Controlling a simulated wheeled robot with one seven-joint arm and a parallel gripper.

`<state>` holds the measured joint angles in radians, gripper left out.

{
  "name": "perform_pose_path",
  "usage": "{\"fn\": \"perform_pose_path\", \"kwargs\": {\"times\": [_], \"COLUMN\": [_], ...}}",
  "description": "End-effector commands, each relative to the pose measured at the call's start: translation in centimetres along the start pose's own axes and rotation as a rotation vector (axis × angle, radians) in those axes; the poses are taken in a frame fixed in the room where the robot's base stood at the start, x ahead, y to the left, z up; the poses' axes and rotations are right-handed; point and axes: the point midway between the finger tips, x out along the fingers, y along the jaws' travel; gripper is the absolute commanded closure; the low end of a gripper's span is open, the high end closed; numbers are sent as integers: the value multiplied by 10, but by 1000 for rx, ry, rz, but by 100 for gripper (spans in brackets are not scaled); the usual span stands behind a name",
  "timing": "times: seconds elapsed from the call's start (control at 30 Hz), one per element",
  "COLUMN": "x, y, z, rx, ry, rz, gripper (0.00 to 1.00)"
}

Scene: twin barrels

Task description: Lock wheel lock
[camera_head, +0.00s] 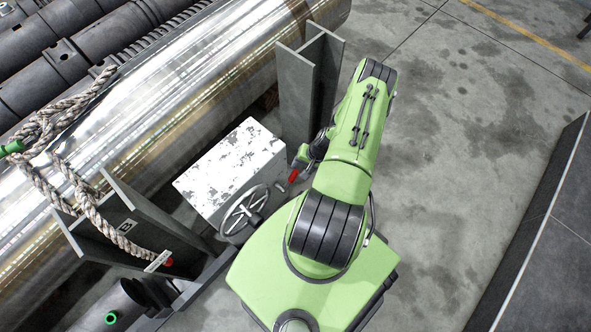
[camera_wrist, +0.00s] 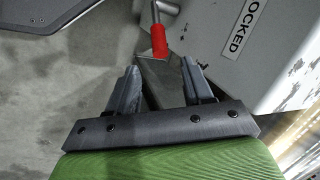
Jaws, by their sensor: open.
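A worn white box (camera_head: 232,165) carries a grey spoked handwheel (camera_head: 245,213) on its front side. A small red-ended lever (camera_head: 293,175) sticks out by the box's right side. In the wrist view the red grip (camera_wrist: 158,40) on its metal rod lies just ahead of the gap between my fingertips. A label reading "OCKED" (camera_wrist: 243,30) shows on the box at the right, its start cut off by the picture edge. My gripper (camera_wrist: 160,75) is open and empty, its fingers apart, with the red grip beyond them. In the head view my arm mostly hides the gripper.
A grey steel post (camera_head: 305,90) stands behind my gripper, close to my arm. A large shiny cylinder (camera_head: 190,85) lies behind the box, with rope (camera_head: 85,190) and another grey bracket (camera_head: 135,225) at left. Free concrete floor (camera_head: 470,130) lies to the right.

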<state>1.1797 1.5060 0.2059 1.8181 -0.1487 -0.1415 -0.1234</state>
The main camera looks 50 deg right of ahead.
Motion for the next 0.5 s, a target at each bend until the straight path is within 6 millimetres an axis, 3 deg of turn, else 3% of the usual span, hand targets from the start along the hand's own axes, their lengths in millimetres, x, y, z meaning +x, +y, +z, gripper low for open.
{"fn": "perform_pose_path", "kwargs": {"times": [0.03, 0.1, 0.3, 0.5], "x": [18, 36, 80, 96], "y": [2, 2, 2, 1], "z": [1, 0, 0, 0], "rx": [0, 0, -2, -2], "ry": [-1, 0, 1, 1], "rz": [-1, 0, 1, 2], "gripper": [49, 49, 49, 49]}}
